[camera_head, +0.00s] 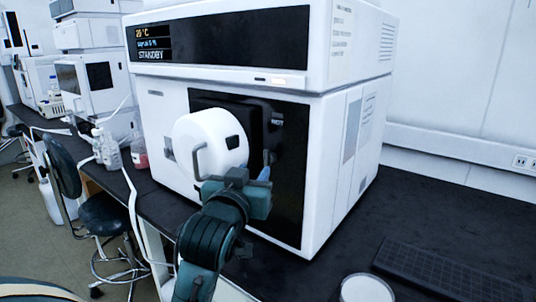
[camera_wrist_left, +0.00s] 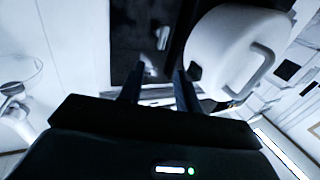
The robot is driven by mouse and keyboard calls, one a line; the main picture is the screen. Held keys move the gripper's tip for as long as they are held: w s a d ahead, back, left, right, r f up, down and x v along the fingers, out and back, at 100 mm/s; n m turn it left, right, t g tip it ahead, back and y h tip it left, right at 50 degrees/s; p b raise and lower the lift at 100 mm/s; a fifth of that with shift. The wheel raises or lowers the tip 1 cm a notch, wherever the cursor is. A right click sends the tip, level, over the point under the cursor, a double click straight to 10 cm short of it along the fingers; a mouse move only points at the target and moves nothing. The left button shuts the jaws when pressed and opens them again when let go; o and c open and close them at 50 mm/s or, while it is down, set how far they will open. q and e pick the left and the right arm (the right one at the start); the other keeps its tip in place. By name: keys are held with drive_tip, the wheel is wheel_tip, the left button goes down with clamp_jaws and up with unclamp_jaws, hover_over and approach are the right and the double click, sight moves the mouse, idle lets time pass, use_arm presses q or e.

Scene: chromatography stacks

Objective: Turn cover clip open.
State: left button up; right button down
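The white round cover (camera_head: 222,140) with its grey looped handle stands swung out from the dark front panel of the white instrument (camera_head: 230,60). It also fills the upper right of the left wrist view (camera_wrist_left: 228,55). A small pale clip (camera_wrist_left: 162,38) sits on the dark panel, just beyond the fingertips in the left wrist view. My left gripper (camera_wrist_left: 159,72) is open, its two dark fingers apart with nothing between them. In the head view the left gripper (camera_head: 262,178) is just right of the cover, near the panel, and partly hides the clip area. My right gripper is out of view.
The instrument stands on a black bench. A black keyboard-like slab (camera_head: 450,270) and a white round container (camera_head: 366,288) lie at the front right. Bottles (camera_head: 108,150) and more instruments stand at the left. A stool (camera_head: 105,215) is on the floor.

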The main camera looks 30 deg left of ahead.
sight(267, 153)
use_arm(q)
drive_tip(key=x, duration=1.1)
drive_tip(key=shift+c, duration=0.4)
drive_tip(key=shift+f, duration=0.1)
clamp_jaws()
